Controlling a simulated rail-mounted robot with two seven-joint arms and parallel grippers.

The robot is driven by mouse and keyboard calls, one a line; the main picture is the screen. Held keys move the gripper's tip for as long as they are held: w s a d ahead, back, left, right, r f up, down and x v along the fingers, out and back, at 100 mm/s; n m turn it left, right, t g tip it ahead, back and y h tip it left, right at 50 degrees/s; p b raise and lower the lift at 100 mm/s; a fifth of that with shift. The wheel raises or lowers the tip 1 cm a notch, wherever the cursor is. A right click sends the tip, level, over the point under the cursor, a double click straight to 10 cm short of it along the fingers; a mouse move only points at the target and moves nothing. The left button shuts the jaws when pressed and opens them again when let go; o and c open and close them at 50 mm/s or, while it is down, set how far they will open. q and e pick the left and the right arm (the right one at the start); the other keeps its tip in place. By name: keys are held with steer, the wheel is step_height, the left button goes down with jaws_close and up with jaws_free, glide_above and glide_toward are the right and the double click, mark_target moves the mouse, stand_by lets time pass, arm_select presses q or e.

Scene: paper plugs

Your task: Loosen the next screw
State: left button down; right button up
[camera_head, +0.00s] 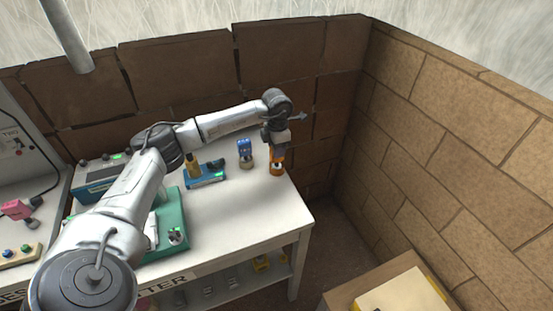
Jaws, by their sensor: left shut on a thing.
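My left gripper (276,146) hangs at the back right end of the white workbench (225,215). It points down and is shut on an orange tool-like object (277,165). The object's lower end is at or just above the bench top; I cannot tell whether it touches. The fingers are small and partly merge with the object. No single screw can be made out at this size. A green tray (178,237) with a light part in it lies partly behind my arm. My right gripper is not in view.
A blue item (245,147) stands left of the gripper, near a blue tray (206,176) with a brass-coloured piece (193,163). A blue-grey box (97,178) stands farther left. Brick walls close off the back and right. A cardboard box (370,282) stands front right. The bench front is clear.

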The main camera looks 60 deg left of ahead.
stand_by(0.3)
arm_select(q)
steer(key=shift+r, duration=0.1)
steer(key=shift+r+p, duration=2)
steer(key=shift+r, duration=0.05)
steer(key=shift+r+p, duration=1.2)
steer(key=shift+r, duration=0.2)
